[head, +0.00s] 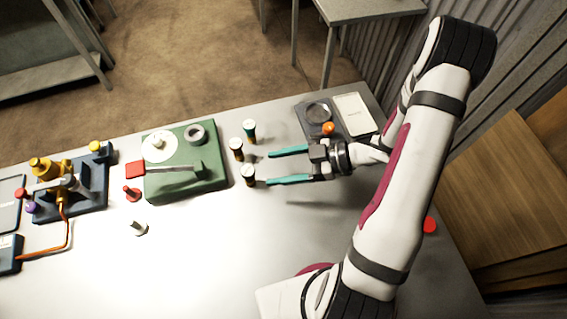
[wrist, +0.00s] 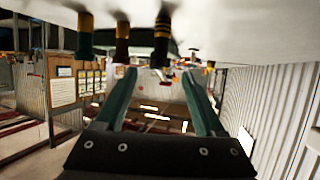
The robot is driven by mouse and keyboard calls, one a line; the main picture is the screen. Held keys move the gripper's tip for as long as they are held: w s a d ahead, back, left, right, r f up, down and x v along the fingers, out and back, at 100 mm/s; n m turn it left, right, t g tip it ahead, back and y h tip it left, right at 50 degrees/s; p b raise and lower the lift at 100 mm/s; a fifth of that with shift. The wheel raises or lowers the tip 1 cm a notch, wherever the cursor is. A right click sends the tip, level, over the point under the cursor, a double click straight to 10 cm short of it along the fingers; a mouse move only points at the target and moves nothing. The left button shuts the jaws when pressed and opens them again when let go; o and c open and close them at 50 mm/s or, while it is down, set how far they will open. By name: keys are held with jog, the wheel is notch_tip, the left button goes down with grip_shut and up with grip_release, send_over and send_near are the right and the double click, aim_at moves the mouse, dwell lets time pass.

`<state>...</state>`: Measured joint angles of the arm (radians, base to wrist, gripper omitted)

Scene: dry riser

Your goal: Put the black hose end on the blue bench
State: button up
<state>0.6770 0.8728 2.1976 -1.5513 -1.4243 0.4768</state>
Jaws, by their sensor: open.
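Three short upright pieces with banded bodies stand on the table. I take the near one, black with yellow bands, as the black hose end (head: 248,175); it also shows in the wrist view (wrist: 162,38), which looks upside down. My gripper (head: 269,168) is open and empty, its two teal fingers pointing left. Its fingertips, also in the wrist view (wrist: 159,74), stop just short of the black hose end, apart from it. A dark blue base (head: 92,196) at the left, bearing a brass valve, looks like the blue bench.
A maroon piece (head: 236,150) and a green one (head: 249,132) stand close behind the black one. A green block (head: 212,183) with a red-ended lever lies between them and the blue base. A red knob (head: 132,193) and a white peg (head: 138,229) stand nearby. The front table area is clear.

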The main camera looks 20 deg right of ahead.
jog(key=shift+d+r, duration=0.2)
jog(key=shift+d, duration=0.25)
jog(key=w+d+r+m+t+h, duration=0.1)
jog(key=w+d+m+t+h, duration=0.2)
jog(key=w+d+h, duration=0.4)
jog(key=w+d+r+m+h, duration=0.1)
jog(key=d+r+m+h, duration=0.5)
jog(key=r+m+h, duration=0.15)
jog(key=s+a+r+m+g+y, duration=0.1)
jog(key=s+a+r+m+g, duration=0.1)
jog(key=s+a, duration=0.3)
jog(key=s+a+r+m+g+y, duration=0.1)
jog(key=s+a+r+m+g, duration=0.1)
jog(key=s+a, duration=0.4)
jog(key=s+a+r+m+g+y, duration=0.1)
jog(key=s+a+m, duration=0.4)
jog(key=s, duration=0.9)
jog(key=shift+a+r+g, duration=0.2)
jog(key=shift+r+g, duration=0.45)
jog(key=shift+g, duration=0.55)
jog(key=shift+m+y, duration=0.25)
